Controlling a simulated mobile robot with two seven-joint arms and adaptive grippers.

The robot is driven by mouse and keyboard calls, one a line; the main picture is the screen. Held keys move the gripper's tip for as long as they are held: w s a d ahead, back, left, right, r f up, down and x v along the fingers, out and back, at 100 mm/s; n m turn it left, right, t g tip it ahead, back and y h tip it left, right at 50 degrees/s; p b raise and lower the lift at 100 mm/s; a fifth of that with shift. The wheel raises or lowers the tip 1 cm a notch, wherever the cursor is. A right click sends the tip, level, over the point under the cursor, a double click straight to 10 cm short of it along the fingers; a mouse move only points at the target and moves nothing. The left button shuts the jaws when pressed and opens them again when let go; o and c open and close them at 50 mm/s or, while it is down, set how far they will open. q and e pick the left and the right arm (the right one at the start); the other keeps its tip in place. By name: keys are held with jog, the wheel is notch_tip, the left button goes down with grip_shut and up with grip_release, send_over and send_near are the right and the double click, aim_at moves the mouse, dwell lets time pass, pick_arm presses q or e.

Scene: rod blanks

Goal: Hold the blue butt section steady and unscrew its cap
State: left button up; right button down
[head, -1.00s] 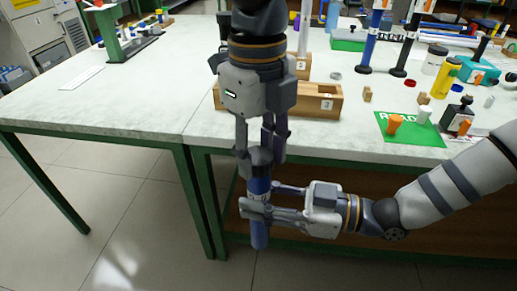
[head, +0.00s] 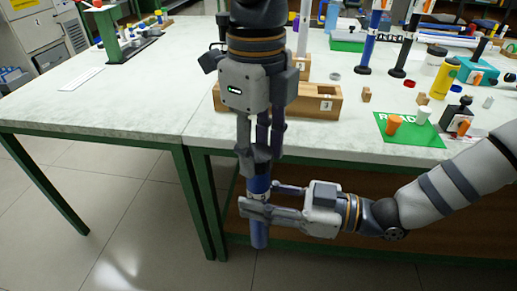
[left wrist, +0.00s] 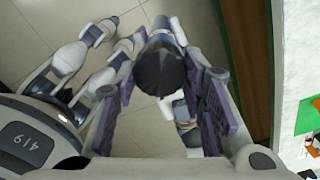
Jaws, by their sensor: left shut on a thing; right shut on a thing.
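The blue butt section (head: 259,236) hangs upright in front of the table's front edge, with a pale band near its upper part. My right gripper (head: 260,205) comes in from the right and is shut around its body. My left gripper (head: 258,158) points down from above and is shut at its top end. In the left wrist view the dark round cap (left wrist: 162,72) shows end-on between the left fingers (left wrist: 165,105). In the head view the left fingers mostly hide the cap, and I cannot tell whether there is a gap below it.
On the table (head: 150,115) behind stand a wooden block rack (head: 318,101) and a green mat (head: 420,139) with an orange piece (head: 394,124) and a white piece (head: 424,111). Two upright rods (head: 372,40) stand farther back. The floor below the butt section is clear.

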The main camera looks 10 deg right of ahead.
pick_arm(q)
jog(key=shift+r, duration=0.75)
jog(key=shift+r, duration=0.1)
